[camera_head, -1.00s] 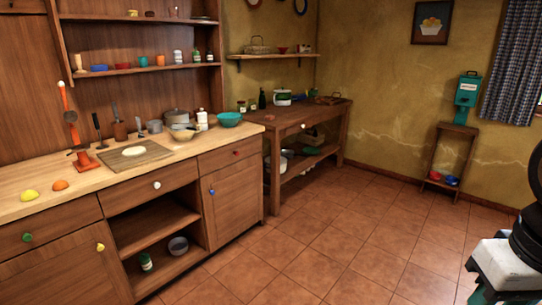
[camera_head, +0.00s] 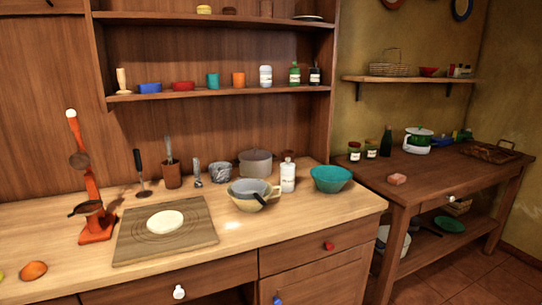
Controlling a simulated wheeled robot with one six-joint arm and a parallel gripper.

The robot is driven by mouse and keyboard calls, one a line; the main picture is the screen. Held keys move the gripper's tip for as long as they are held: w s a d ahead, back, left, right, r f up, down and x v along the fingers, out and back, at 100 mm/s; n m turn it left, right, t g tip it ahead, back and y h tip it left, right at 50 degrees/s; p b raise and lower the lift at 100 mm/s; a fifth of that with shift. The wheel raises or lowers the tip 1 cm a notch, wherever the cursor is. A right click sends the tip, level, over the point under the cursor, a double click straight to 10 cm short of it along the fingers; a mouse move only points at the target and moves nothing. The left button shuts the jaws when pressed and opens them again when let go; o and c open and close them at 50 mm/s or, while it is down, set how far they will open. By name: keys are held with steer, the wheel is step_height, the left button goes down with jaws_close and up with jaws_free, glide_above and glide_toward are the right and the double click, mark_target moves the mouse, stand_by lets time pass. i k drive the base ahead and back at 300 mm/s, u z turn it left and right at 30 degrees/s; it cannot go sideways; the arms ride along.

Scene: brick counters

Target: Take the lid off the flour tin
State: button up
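I cannot make out which container is the flour tin; no label is readable. A grey round pot (camera_head: 256,164) stands at the back of the light counter. A white labelled bottle (camera_head: 288,177) stands to its right. On the shelf above are a white labelled jar (camera_head: 265,76) and a green labelled bottle (camera_head: 295,75). A white and green lidded pot (camera_head: 418,141) stands on the dark side table, near two small labelled jars (camera_head: 354,151) (camera_head: 372,149). My gripper is not in view.
The wooden counter (camera_head: 345,205) holds a board (camera_head: 135,245) with pale dough, an orange press (camera_head: 97,227), a grey bowl (camera_head: 249,203) and a teal bowl (camera_head: 331,178). The side table (camera_head: 440,178) has bare room at its front. Floor (camera_head: 505,270) shows at lower right.

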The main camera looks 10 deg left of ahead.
mark_target(287, 165)
steer(key=u, duration=0.4)
steer(key=i, duration=1.95)
steer(key=u, duration=0.45)
